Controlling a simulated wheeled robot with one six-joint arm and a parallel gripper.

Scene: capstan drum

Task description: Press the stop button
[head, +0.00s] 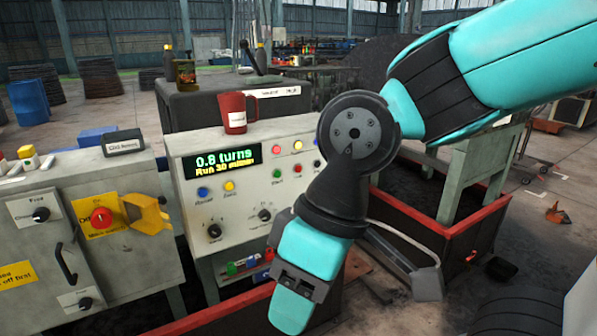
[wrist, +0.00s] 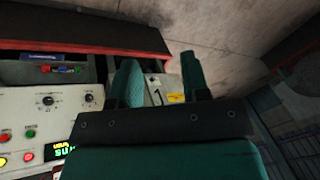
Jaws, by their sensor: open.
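The control panel (head: 240,200) has a green display (head: 225,161) reading "0.8 turns" and "Run 30 ..." over small buttons. A red button (head: 297,169) sits right of a green button (head: 276,173); its label is too small to read surely. The red button also shows upside down at the left edge of the wrist view (wrist: 5,137). My gripper (head: 292,305) points down in front of the panel's lower right, apart from the buttons as far as I can tell. In the wrist view my gripper (wrist: 160,85) is open, with nothing between its fingers.
A grey cabinet (head: 110,265) at left carries a red switch (head: 101,218) on a yellow plate and a yellow part. A red-edged trough (head: 455,235) lies right, with a hose near my arm.

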